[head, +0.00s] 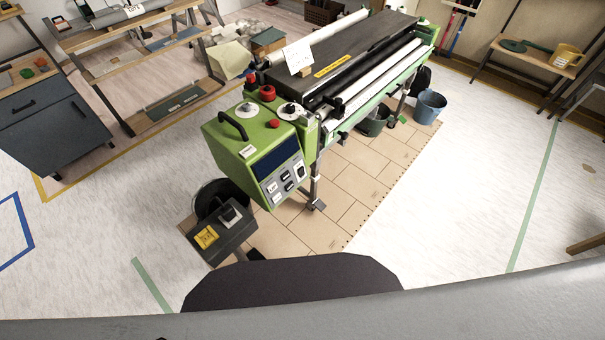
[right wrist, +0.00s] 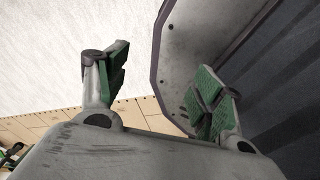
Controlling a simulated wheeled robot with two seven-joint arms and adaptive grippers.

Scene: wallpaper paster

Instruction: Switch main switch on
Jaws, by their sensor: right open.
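The green wallpaper paster (head: 240,150) stands in the middle of the head view. Its front control panel (head: 287,183) carries several small dark switches and a white one; their positions are too small to read. A dark grey box (head: 235,243) with a knob or switch on top (head: 229,214) and a yellow label (head: 206,237) sits low beside the machine. I cannot tell which control is the main switch. In the right wrist view my right gripper (right wrist: 164,88) is open and empty, its green pads apart. No gripper shows in the head view.
Wooden boards (head: 335,190) lie under the machine. A blue-grey bucket (head: 429,105) stands at its far right end. A dark cabinet (head: 45,120) and shelf stand at left, a bench (head: 530,60) at upper right. The pale floor (head: 440,220) at right is clear.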

